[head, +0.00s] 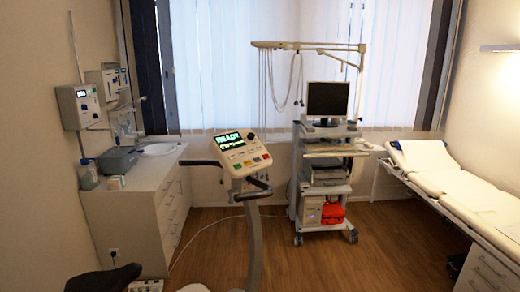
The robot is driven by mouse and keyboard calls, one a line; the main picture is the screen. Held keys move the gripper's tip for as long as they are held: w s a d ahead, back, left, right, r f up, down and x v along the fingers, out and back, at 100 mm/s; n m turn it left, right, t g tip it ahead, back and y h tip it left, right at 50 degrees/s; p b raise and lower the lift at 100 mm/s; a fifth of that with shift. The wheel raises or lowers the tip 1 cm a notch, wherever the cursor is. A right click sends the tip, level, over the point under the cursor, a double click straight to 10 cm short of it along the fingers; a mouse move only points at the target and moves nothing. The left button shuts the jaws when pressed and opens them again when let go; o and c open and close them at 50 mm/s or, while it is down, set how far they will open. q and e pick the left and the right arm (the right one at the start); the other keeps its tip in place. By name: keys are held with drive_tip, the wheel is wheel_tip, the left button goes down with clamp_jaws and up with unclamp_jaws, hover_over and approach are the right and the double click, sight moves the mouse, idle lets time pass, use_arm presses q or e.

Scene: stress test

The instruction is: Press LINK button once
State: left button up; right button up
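The console (242,154) of an exercise bike stands in the middle of the head view, tilted towards me. Its screen (230,139) is lit green and appears to read READY, with smaller text below. Several coloured buttons (246,163) sit under the screen, but their labels are too small to read. I cannot tell which one, if any, is LINK. A small device (146,287) with what look like buttons is cut off at the bottom edge. Neither of my grippers is in view.
Dark handlebars (259,190) stick out around the console. A black saddle (104,279) is at lower left. A white cabinet (136,215) stands left, a monitor cart (325,180) behind right, and an examination couch (455,190) at right. Wooden floor (350,262) is clear between bike and couch.

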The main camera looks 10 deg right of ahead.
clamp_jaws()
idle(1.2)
